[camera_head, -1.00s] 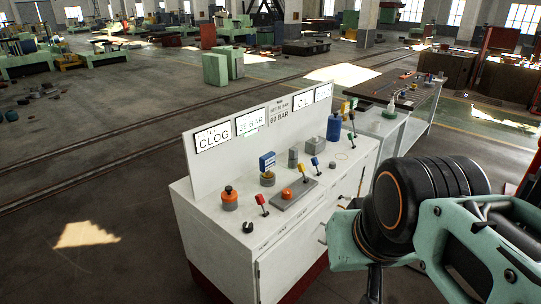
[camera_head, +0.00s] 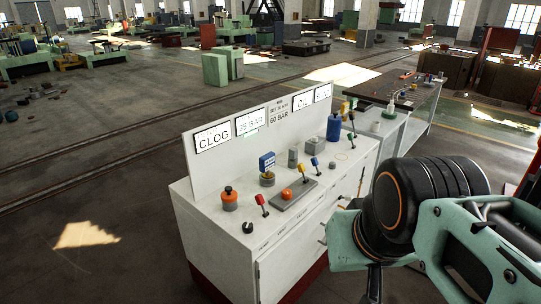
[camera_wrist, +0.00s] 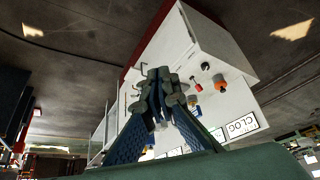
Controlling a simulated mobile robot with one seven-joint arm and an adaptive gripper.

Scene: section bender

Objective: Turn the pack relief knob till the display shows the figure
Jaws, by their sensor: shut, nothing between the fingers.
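A white console (camera_head: 225,235) carries a row of controls on its top; it also shows in the wrist view (camera_wrist: 165,45). A black round knob (camera_head: 248,228) sits near its front left corner, and an orange knob (camera_head: 229,203) on a grey base stands behind it. I cannot tell which is the pack relief knob. On the upright panel, one display (camera_head: 250,122) seems to read 35 BAR and the left display (camera_head: 212,138) reads CLOG. A printed plate (camera_head: 279,115) shows 60 BAR. My gripper (camera_wrist: 161,90) is shut and empty; its contact with any control cannot be told.
Several levers, a blue box (camera_head: 267,162) and a blue cylinder (camera_head: 334,127) crowd the console top. A dark-topped bench (camera_head: 390,92) stands beyond its right end. Open floor (camera_head: 90,190) lies to the left.

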